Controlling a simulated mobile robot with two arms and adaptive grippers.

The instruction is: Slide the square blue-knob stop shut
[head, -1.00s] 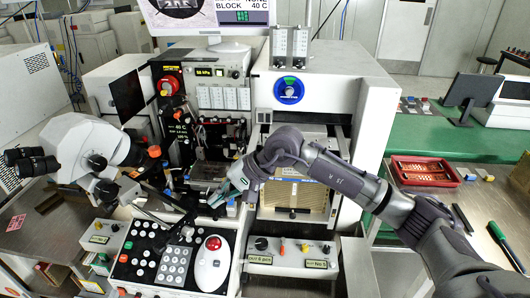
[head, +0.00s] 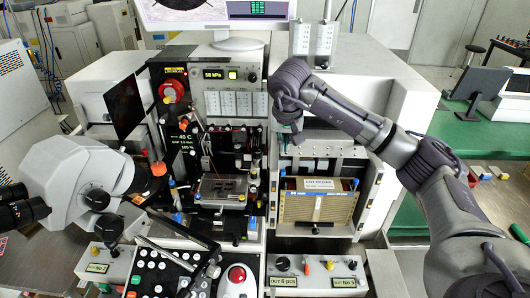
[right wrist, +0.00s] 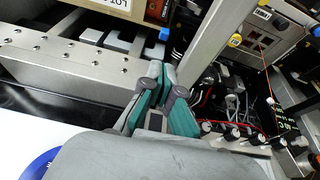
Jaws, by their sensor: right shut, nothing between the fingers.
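The blue-knob stop shows in the right wrist view as a small blue, square-looking knob (right wrist: 165,34) beside the labelled magazine. In the head view a small blue knob (head: 282,172) sits at the left upper edge of the tan magazine (head: 318,208); how far the stop is slid cannot be told. My right gripper (head: 296,138) points down above the magazine bay. In the right wrist view its teal fingers (right wrist: 156,78) are closed, empty and apart from the blue knob. My left gripper is not in view.
A metal post (right wrist: 215,45) stands close beside my right fingers, with a yellow knob (right wrist: 235,40) near it. A perforated metal rail (right wrist: 65,65) lies to the left in the wrist view. The microscope (head: 75,175) fills the left front.

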